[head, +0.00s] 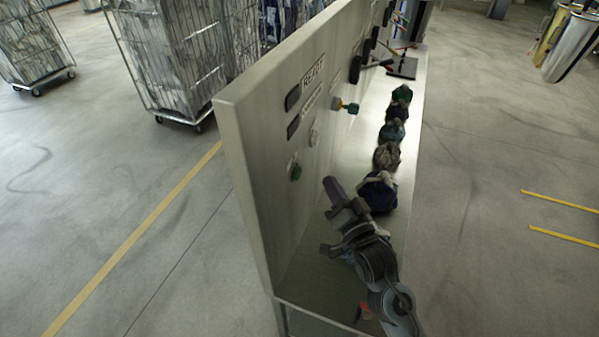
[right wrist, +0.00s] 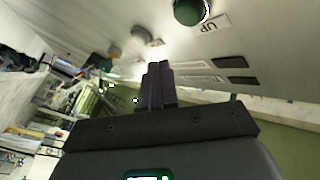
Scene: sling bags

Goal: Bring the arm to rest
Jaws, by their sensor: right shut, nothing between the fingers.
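My right gripper (head: 332,188) is in the head view near the front end of the metal shelf, beside the upright panel. Its fingers are together and empty. In the right wrist view its dark fingers (right wrist: 158,84) show closed against each other. A dark blue bag (head: 378,196) stands on the shelf just right of the gripper, and I cannot tell if they touch. My right arm (head: 378,265) reaches in from the bottom. My left gripper does not show in either view.
Several more bags, such as a brown one (head: 387,156), stand in a row behind the blue one. The panel (head: 262,120) holds a green button (head: 295,172), also in the right wrist view (right wrist: 191,10). Wire cage carts (head: 175,60) stand at back left.

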